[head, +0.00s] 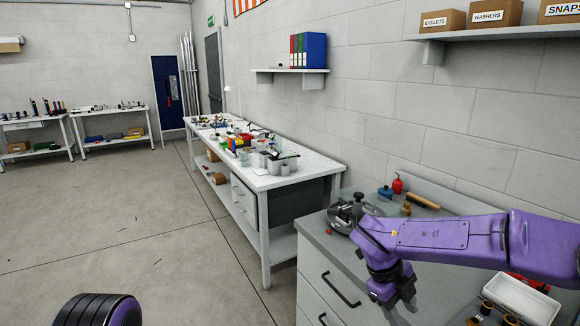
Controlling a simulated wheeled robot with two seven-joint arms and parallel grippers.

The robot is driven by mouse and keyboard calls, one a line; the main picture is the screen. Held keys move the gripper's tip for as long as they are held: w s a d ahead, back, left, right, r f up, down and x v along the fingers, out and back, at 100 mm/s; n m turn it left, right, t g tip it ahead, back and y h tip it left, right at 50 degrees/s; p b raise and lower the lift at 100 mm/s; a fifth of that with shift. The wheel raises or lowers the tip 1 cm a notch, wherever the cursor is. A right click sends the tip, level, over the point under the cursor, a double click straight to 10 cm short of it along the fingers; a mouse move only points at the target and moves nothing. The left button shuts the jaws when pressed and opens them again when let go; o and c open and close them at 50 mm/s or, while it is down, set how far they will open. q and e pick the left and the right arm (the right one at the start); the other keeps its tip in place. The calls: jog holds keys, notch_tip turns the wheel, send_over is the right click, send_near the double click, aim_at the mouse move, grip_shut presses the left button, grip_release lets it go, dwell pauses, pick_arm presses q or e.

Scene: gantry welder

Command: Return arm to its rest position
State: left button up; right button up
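My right arm comes in from the right as a purple link over the grey workbench (312,237). Its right gripper (399,305) hangs down at the bottom of the head view, in front of the bench's drawer side. The fingers are small and dark and run towards the lower picture edge, so I cannot tell whether they are open or shut. I see nothing clearly held in it. A purple and black rounded part of mine (97,311) shows at the bottom left. My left gripper is not in view.
A long white bench (300,168) with clutter stands beyond. A shelf with boxes (495,34) hangs above. The floor at left is clear.

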jog(key=s+d+f+n+t+h, duration=0.1)
jog(key=d+f+n+t+h, duration=0.2)
jog(key=f+n, duration=0.4)
jog(key=s+d+f+n+t, duration=0.25)
jog(key=f+n+t, duration=0.25)
jog(key=f, duration=0.4)
jog(key=s+f+n+g+y, duration=0.1)
jog(key=s+f+n, duration=0.2)
jog(key=s, duration=0.6)
jog(key=s+f+n+g+y+b, duration=0.1)
jog(key=s+f+n+y, duration=0.1)
jog(key=s+f+n, duration=0.2)
jog(key=s+d+f+n+g+y+b, duration=0.1)
jog(key=s+f+n, duration=0.2)
jog(key=s+f, duration=0.5)
jog(key=s, duration=0.6)
jog(key=shift+f+n, duration=0.35)
jog(key=shift+n, duration=0.05)
